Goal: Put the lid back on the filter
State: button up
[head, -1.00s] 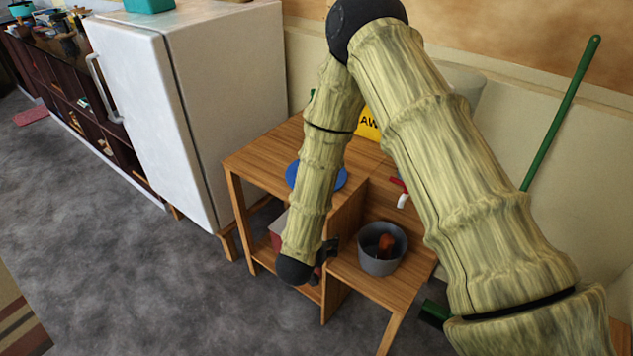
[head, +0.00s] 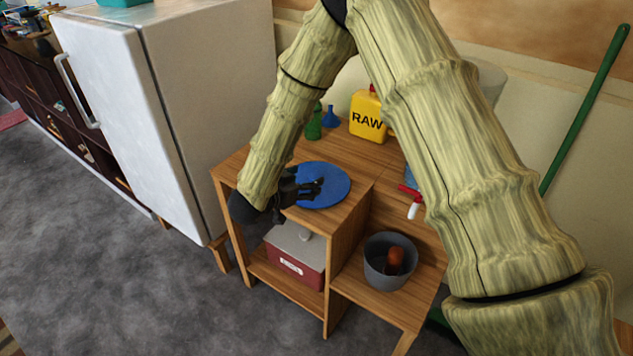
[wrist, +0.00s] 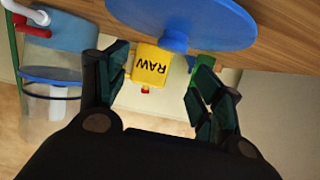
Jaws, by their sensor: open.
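The lid is a blue disc (head: 330,190) lying on the raised left part of the wooden stand. In the wrist view its underside or face (wrist: 215,20) fills the top, with a round blue knob between and just beyond my fingertips. My gripper (head: 308,188) is open and low over the lid's near left side; in the wrist view its fingers (wrist: 160,65) are spread and hold nothing. The filter is mostly hidden by my arm in the head view; its pale upper tub (head: 490,78) shows behind. The wrist view shows its clear tub (wrist: 50,100) and blue part (wrist: 65,40).
A yellow RAW can (head: 368,118), a green bottle (head: 314,124) and a blue funnel (head: 331,117) stand behind the lid. A grey pot (head: 389,263) sits on the lower right shelf, a red box (head: 294,262) below the lid. A white fridge (head: 190,110) stands left.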

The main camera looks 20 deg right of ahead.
aim_at(316, 175)
jog(key=shift+w+d+f, duration=0.25)
jog(key=shift+w+f, duration=0.3)
jog(key=shift+w, duration=0.05)
jog(key=shift+w+d+f, duration=0.2)
jog(key=shift+w+f, duration=0.3)
jog(key=shift+w, duration=0.05)
jog(key=shift+w+d+p, duration=0.4)
jog(key=shift+w+d, duration=0.05)
jog(key=shift+d, duration=0.15)
jog(key=shift+w+d+f, duration=0.9)
jog(key=shift+w+d, duration=0.05)
jog(key=shift+w, duration=0.15)
jog(key=shift+s+r, duration=0.1)
jog(key=shift+c, duration=0.4)
jog(key=c, duration=1.1)
